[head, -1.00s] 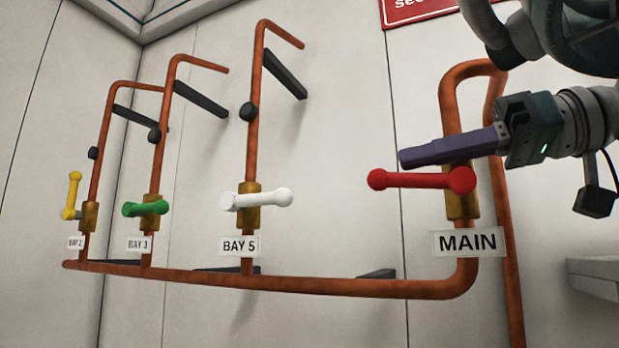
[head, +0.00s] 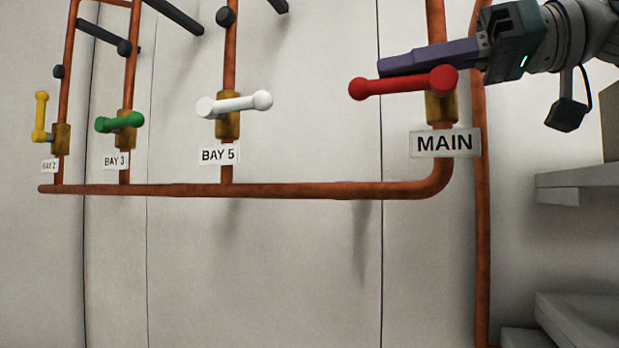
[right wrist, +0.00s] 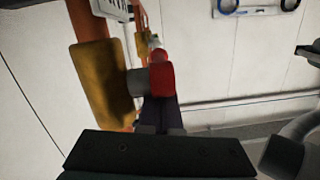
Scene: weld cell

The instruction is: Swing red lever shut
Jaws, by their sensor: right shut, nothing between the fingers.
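The red lever (head: 402,84) is on the brass valve of the MAIN pipe and lies nearly level, pointing left from its pivot, across the upright pipe. My right gripper (head: 385,66) is shut and empty, its fingers lying along and just above the lever in the head view. The red lever (right wrist: 161,75) shows in the right wrist view in front of the dark fingers (right wrist: 160,112), beside the brass valve body (right wrist: 103,82). I cannot tell whether the fingers touch the lever. My left gripper is not in view.
White lever (head: 234,104), green lever (head: 119,122) and yellow lever (head: 41,116) sit on valves to the left, over a copper pipe (head: 280,190) along the wall. Grey ledges (head: 575,177) stand at the right. The wall below the pipe is bare.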

